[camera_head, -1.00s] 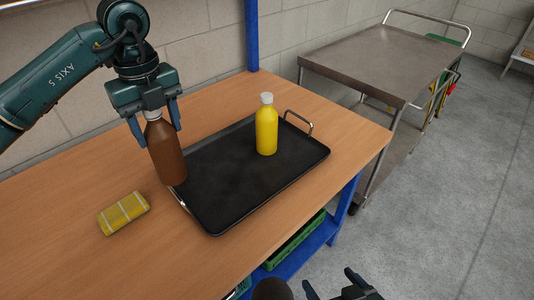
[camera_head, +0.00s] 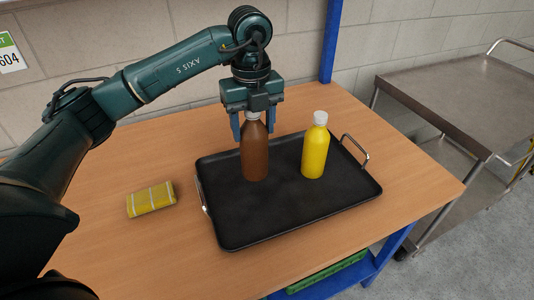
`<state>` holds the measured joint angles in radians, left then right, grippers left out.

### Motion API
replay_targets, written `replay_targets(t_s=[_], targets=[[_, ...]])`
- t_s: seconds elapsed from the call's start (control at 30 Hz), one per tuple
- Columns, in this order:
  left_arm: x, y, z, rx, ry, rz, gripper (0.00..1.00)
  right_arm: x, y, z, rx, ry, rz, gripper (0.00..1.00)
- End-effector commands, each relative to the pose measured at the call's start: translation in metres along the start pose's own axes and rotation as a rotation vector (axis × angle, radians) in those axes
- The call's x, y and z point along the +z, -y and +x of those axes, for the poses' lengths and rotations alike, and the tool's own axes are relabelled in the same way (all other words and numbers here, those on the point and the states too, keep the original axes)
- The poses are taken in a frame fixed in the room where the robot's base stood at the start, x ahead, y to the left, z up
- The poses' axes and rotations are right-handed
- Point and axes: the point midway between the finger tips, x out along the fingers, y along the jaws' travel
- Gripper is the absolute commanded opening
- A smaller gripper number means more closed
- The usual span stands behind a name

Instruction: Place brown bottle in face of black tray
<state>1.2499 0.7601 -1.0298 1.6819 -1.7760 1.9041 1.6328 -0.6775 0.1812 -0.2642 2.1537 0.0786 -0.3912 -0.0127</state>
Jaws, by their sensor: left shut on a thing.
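The brown bottle (camera_head: 254,152) is upright over the left part of the black tray (camera_head: 284,211). Its base looks at or just above the tray surface; I cannot tell if it touches. My left gripper (camera_head: 254,122) is shut on the bottle near its neck, from above, and hides part of its top. The tray lies flat on the wooden table, with a metal handle at each end. My right gripper is not in view.
A yellow bottle (camera_head: 315,150) with a white cap stands on the tray, right of the brown bottle. A yellow packaged block (camera_head: 151,199) lies on the wooden table (camera_head: 150,250) left of the tray. A metal trolley (camera_head: 450,100) stands at the right.

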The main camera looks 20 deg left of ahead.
Motion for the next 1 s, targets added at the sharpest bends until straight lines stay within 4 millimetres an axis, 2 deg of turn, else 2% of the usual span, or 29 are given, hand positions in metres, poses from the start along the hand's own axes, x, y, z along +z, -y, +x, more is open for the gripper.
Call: replay_targets(t_s=[0.5,0.87,0.9,1.0], targets=[[0.000,0.000,0.057,-0.001,0.001,0.000,0.18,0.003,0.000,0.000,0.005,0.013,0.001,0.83],[0.000,0.000,0.062,-0.002,0.002,0.000,0.18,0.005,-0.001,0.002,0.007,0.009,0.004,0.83],[0.000,0.000,0.060,-0.001,0.002,0.000,0.59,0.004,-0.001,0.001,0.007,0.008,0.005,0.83],[0.000,0.000,0.060,-0.001,0.001,0.000,0.67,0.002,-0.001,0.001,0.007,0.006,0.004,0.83]])
